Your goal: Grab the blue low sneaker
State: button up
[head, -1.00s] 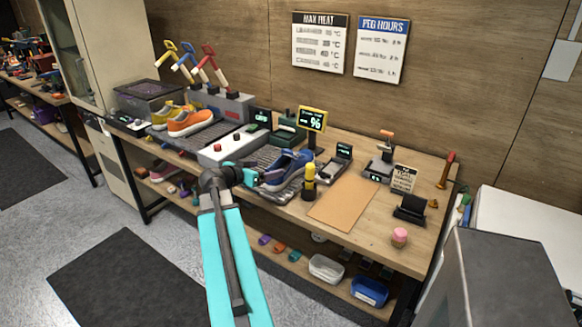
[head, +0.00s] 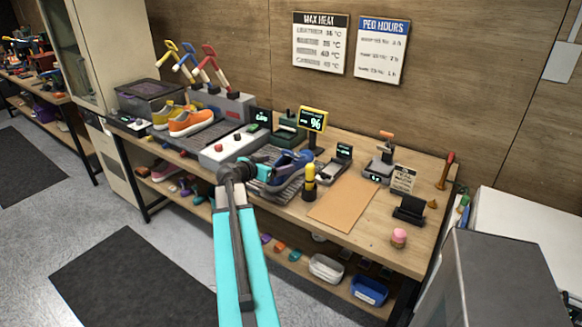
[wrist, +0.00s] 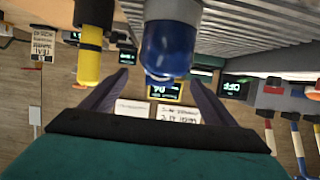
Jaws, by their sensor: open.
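The blue low sneaker (head: 291,162) sits on the grey ribbed mat on the workbench, just left of the yellow-and-black bottle. In the wrist view, which looks upside down, the blue end of the sneaker (wrist: 168,48) is at the top centre, close to the space between the fingertips. My gripper (head: 268,172) is open and at the near left end of the sneaker, overlapping it in the head view. In the wrist view my gripper (wrist: 158,78) shows two dark fingers spread apart with nothing held between them. Contact with the sneaker cannot be told.
The yellow-and-black bottle (head: 308,182) stands close beside the sneaker; it also shows in the wrist view (wrist: 90,45). A white box with a red button (head: 222,150) is to the left. A tan mat (head: 342,203) lies clear on the right.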

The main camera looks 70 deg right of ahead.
aim_at(288, 159)
jog(key=shift+p+x, duration=0.35)
jog(key=shift+x, duration=1.4)
jog(key=shift+w+p+x, duration=0.2)
jog(key=shift+p+x, duration=1.1)
jog(key=shift+x, duration=0.75)
jog(key=shift+s+d+f, duration=0.2)
jog(key=shift+d, duration=0.35)
jog(key=c, duration=1.4)
jog(key=shift+r, duration=0.2)
jog(key=shift+r+b, duration=1.25)
jog(key=shift+r, duration=3.65)
